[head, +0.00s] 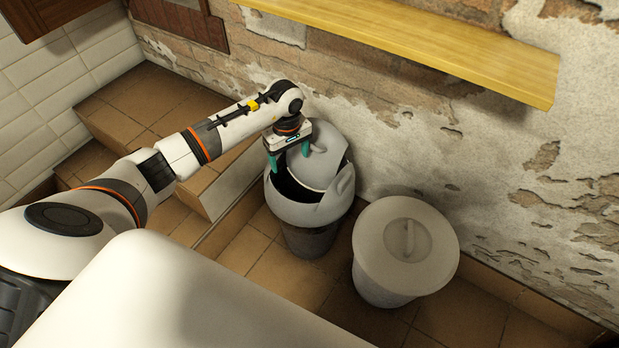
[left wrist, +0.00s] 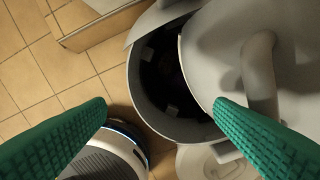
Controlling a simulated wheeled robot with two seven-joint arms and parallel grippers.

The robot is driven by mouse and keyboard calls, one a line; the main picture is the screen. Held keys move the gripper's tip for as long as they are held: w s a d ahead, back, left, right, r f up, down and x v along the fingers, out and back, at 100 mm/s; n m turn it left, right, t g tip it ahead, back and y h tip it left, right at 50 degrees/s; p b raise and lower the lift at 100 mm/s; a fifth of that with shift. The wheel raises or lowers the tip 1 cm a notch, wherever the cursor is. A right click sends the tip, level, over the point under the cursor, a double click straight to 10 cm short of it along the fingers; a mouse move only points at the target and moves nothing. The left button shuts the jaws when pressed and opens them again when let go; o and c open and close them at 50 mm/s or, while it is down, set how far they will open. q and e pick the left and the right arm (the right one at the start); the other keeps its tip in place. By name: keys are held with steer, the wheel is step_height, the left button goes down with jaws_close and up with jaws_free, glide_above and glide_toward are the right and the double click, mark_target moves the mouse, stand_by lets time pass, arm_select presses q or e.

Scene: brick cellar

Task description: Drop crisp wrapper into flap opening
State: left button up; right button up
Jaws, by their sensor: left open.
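A grey bin (head: 312,240) stands by the wall with its lid tilted up, leaving a dark opening (head: 287,186). The grey flap (head: 322,165) has a handle. My left gripper (head: 289,160) is over this opening, fingers pointing down and spread apart, with nothing between them. In the left wrist view, the spread green fingers (left wrist: 161,105) frame the dark opening (left wrist: 172,75), and the flap with its handle (left wrist: 258,75) fills the right side. No crisp wrapper can be made out in either view; the bin's inside is too dark to tell. My right gripper is not in view.
A second bin (head: 379,282) with a closed round lid (head: 437,243) stands to the right. A yellow wooden shelf (head: 420,45) juts from the worn brick wall above. A tiled step (head: 215,185) lies to the left of the bin. Brown floor tiles (head: 245,245) are bare around it.

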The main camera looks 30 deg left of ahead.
arm_select(q)
step_height(320, 180, up, 12)
steer(key=p, duration=0.1)
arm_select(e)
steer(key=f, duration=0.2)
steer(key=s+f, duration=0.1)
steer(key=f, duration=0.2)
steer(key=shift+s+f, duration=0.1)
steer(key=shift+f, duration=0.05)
